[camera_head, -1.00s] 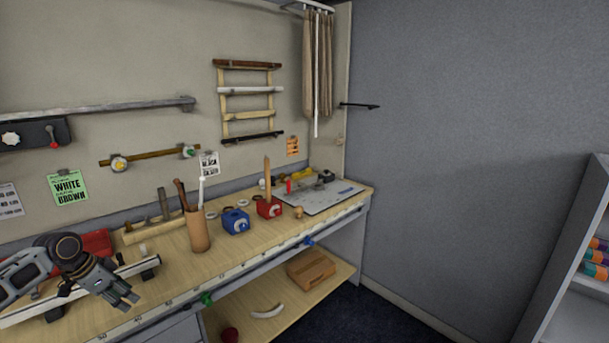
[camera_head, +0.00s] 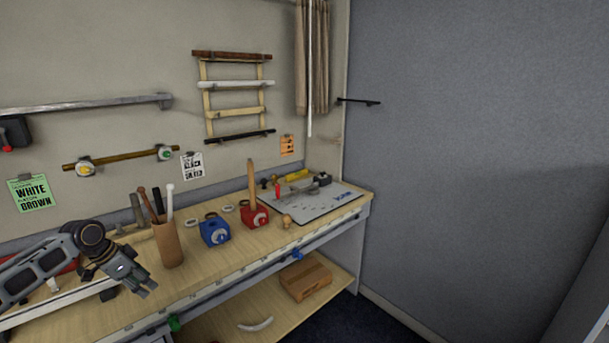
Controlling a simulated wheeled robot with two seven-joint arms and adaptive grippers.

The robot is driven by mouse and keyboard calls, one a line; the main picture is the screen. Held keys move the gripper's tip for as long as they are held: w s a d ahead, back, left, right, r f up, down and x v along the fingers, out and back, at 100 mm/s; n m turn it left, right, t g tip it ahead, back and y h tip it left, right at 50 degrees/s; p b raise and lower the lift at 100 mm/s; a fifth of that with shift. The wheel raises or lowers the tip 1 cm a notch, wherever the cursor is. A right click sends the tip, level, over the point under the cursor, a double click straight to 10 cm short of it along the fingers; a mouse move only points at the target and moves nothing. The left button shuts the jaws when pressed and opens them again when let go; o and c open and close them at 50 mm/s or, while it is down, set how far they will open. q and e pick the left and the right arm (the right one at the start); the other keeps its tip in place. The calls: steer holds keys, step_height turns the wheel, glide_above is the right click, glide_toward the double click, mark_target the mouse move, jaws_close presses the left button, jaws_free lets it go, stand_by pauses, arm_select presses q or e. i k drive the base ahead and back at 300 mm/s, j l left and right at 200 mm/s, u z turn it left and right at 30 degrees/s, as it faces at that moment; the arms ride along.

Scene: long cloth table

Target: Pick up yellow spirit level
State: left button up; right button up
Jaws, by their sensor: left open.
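A small yellow object (camera_head: 297,175), which looks like the spirit level, lies at the far right end of the workbench (camera_head: 225,260), by the back wall. It is small in the picture, and other items partly crowd it. My left gripper (camera_head: 143,288) is open and empty at the lower left, over the front part of the bench. It is well apart from the yellow object. My right gripper does not show.
A white board (camera_head: 318,208) lies before the yellow object. Between it and my left gripper stand a brown tool cup (camera_head: 168,245), a blue box (camera_head: 214,231) and a red box (camera_head: 254,215) holding an upright wooden stick. A wooden block (camera_head: 306,277) sits on the lower shelf.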

mark_target(292, 176)
steer(key=i+l, duration=0.45)
steer(key=i, duration=0.15)
steer(key=i+l+z, duration=0.1)
steer(key=i+l, duration=0.4)
steer(key=i+l+z, duration=0.1)
steer(key=i+l, duration=0.3)
steer(key=i, duration=1.7)
steer(key=j+u, duration=0.05)
steer(key=j, duration=0.05)
